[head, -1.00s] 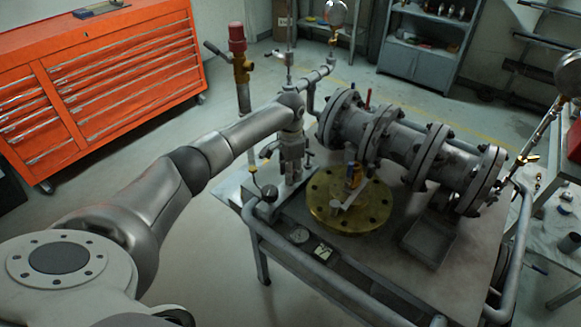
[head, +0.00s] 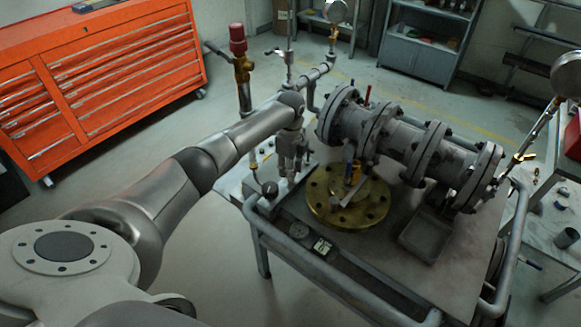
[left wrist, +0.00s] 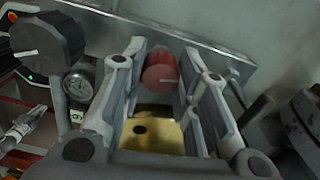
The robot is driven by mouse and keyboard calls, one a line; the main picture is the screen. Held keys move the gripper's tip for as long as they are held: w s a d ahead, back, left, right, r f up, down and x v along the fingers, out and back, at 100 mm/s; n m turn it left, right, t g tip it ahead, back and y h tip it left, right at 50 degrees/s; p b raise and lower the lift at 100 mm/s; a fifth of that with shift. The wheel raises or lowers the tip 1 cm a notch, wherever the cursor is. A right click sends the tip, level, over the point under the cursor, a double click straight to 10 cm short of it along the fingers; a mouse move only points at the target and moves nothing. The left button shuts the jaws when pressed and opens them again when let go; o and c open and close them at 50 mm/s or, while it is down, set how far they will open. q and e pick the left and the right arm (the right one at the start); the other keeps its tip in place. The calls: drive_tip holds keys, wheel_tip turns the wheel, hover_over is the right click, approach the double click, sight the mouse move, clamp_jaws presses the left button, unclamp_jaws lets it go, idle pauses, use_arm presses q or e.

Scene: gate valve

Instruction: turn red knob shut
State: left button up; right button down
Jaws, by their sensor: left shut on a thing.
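The red knob (left wrist: 160,73) shows in the left wrist view, between the two fingers of my left gripper (left wrist: 164,56). The gripper is shut on it. In the head view my left gripper (head: 290,162) points down at the left end of the workbench (head: 445,268), beside the brass flange (head: 368,217). The gripper and arm hide the knob there. The knob's stem and how far it is turned cannot be seen. My right gripper is not in view.
A flanged grey pipe valve (head: 405,145) lies on the bench to the right of the gripper. A small gauge (head: 299,231) sits near the front edge. A red-capped brass valve (head: 238,50) stands behind my arm. An orange tool chest (head: 95,75) is at the left.

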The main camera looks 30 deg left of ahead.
use_arm(q)
drive_tip(key=shift+m, duration=1.5)
drive_tip(key=o, duration=1)
